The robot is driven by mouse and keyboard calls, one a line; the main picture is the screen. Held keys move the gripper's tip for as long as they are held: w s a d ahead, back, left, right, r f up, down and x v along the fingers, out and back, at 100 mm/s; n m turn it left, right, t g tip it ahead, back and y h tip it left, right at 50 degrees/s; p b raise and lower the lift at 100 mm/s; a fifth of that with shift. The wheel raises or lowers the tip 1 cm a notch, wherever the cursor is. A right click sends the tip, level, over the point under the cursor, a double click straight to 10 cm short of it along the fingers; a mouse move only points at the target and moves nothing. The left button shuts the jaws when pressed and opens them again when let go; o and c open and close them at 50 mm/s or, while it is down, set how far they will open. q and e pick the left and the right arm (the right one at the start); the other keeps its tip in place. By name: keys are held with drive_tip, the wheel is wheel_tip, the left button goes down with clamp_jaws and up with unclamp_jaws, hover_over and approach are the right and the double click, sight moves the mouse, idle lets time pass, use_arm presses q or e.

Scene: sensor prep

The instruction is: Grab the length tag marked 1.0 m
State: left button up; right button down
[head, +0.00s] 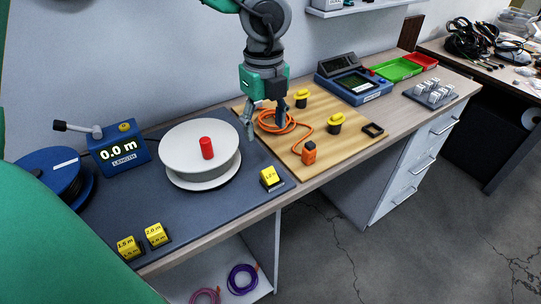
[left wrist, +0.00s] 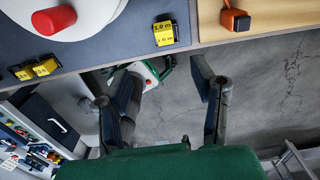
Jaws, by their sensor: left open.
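The yellow length tag marked 1.0 m (head: 270,176) stands in a dark holder at the right front corner of the dark mat (head: 215,219). It also shows in the left wrist view (left wrist: 164,32), near the table edge at the top. My left gripper (head: 264,124) is open and empty, above and behind the tag, over the left part of the wooden board. In the left wrist view, the tag lies beyond my open fingers (left wrist: 165,78), apart from them. Two other yellow tags, 1.5 m (head: 129,247) and 2.0 m (head: 156,234), stand at the mat's front left. My right gripper is not seen.
A white spool with a red knob (head: 207,148) stands left of the tag. A blue length meter (head: 124,150) reads 0.0 m. The wooden board (head: 335,152) carries an orange cable (head: 270,121), an orange connector (head: 309,153) and yellow-topped posts. The mat between the spool and front tags is clear.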

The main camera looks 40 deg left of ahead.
use_arm(q)
drive_tip(key=b, duration=0.1)
hover_over(268, 170)
drive_tip(key=f, duration=0.8)
drive_tip(key=shift+s+a+f, duration=0.15)
drive_tip(key=shift+s+f, duration=0.15)
drive_tip(key=f, duration=0.5)
drive_tip(key=shift+w+d+f, duration=0.2)
drive_tip(key=shift+w+f, duration=0.1)
drive_tip(key=shift+w, duration=0.05)
drive_tip(key=c, duration=1.1)
drive_tip(key=shift+r, duration=0.15)
